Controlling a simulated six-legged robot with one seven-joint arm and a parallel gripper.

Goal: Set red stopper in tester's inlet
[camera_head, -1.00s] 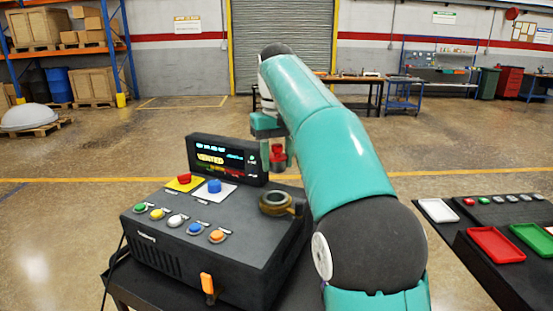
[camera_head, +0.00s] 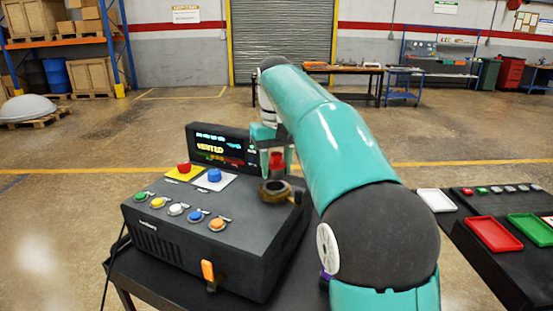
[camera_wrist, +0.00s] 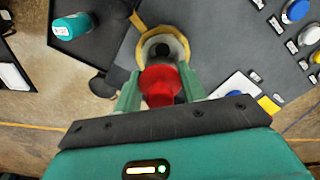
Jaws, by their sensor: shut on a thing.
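The red stopper (camera_head: 277,159) is held upright between the green fingers of my gripper (camera_head: 277,166), just above the tester's inlet. The tester (camera_head: 180,235) is a dark box with a lit screen. Its inlet (camera_head: 275,190) is a brass-coloured ring on the top right. In the wrist view my gripper (camera_wrist: 161,88) is shut on the red stopper (camera_wrist: 160,82). The inlet ring (camera_wrist: 146,40) shows just beyond the stopper, with its dark hole partly in sight. A gap seems to remain between stopper and ring; exact alignment cannot be told.
On the tester are a red button (camera_head: 184,168), a blue button (camera_head: 214,175), a front row of several coloured buttons and an orange lever (camera_head: 208,271). The screen (camera_head: 221,148) stands behind, close left of my gripper. Coloured trays, including a red one (camera_head: 494,233), lie at right.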

